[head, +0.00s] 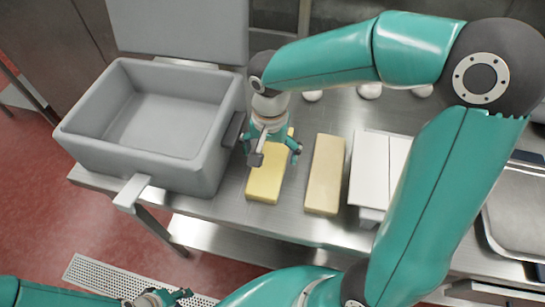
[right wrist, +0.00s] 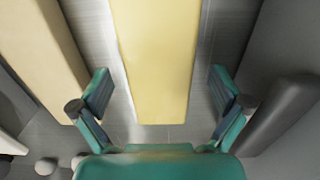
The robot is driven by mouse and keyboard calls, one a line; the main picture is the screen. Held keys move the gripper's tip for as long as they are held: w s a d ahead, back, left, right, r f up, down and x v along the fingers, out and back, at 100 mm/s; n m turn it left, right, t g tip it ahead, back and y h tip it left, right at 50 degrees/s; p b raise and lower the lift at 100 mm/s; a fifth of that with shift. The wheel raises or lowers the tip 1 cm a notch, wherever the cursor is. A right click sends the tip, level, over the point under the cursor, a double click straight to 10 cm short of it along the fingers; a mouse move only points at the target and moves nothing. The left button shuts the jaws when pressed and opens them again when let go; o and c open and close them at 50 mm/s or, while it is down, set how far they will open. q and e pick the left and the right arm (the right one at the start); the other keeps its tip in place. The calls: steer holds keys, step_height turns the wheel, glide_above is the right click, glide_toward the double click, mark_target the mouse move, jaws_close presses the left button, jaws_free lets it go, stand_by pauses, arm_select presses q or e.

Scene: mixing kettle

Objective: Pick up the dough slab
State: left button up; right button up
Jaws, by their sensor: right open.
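Two slabs lie side by side on the steel table: a yellow slab (head: 265,181) and a paler beige slab (head: 325,174) to its right. I cannot tell for sure which one is the dough. My right gripper (head: 276,156) is open over the yellow slab, with one finger to each side of it. In the right wrist view the yellow slab (right wrist: 160,60) runs between the open fingers, apart from both, and the beige slab (right wrist: 42,55) lies to the left. My left gripper (head: 160,298) shows partly at the bottom left, away from the table; its jaws are unclear.
A grey open kettle (head: 85,140) with a raised lid (head: 180,30) stands left of the yellow slab, its dark side handle (head: 234,130) close to my right gripper. White boxes (head: 369,180) stand right of the beige slab. A metal tray (head: 518,215) is at the far right.

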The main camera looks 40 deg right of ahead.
steer(key=shift+f, duration=0.55)
steer(key=c, duration=1.6)
steer(key=shift+r, duration=0.15)
